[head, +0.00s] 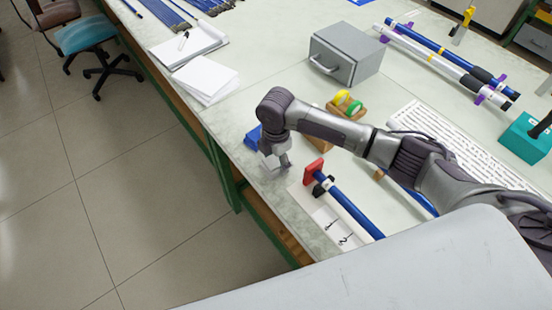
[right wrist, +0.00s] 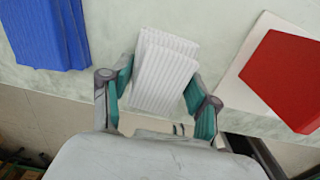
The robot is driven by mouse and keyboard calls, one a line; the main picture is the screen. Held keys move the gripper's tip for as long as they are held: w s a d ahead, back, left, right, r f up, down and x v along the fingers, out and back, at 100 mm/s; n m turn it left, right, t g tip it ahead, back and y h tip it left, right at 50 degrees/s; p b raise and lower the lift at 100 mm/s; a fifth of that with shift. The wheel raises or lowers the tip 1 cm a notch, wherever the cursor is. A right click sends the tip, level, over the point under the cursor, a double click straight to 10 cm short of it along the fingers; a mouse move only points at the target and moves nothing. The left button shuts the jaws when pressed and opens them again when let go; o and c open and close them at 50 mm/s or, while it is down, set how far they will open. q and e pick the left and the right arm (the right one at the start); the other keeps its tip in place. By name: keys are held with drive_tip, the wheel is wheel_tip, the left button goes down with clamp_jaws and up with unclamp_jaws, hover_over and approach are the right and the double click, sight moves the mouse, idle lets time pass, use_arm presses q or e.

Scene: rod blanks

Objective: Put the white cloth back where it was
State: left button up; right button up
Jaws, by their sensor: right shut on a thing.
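The white cloth (right wrist: 160,68), a folded, ribbed stack, sits between the two fingers of my right gripper (right wrist: 158,88) in the right wrist view. The gripper is shut on it. In the head view my right gripper (head: 281,163) points down at the near left edge of the bench, and a small pale part of the cloth shows beside it, mostly hidden. I cannot tell whether the cloth touches the bench top. A blue folded stack (right wrist: 46,32) lies left of the cloth, apart from it; it also shows in the head view (head: 252,138). My left gripper is not in view.
A red block (head: 313,171) at the end of a blue rod (head: 350,210) is close to the right of the gripper. A grey metal box (head: 346,55), green and yellow tape rolls (head: 347,102) and papers (head: 205,78) stand farther back. Bare bench top lies left of the box.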

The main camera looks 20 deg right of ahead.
sight(276, 160)
drive_tip(key=shift+f, duration=0.2)
drive_tip(key=o, duration=1)
drive_tip(key=shift+r, duration=0.1)
wheel_tip(276, 160, up, 12)
drive_tip(key=shift+r+b, duration=0.1)
drive_tip(key=shift+b, duration=0.3)
drive_tip(key=shift+a, duration=0.1)
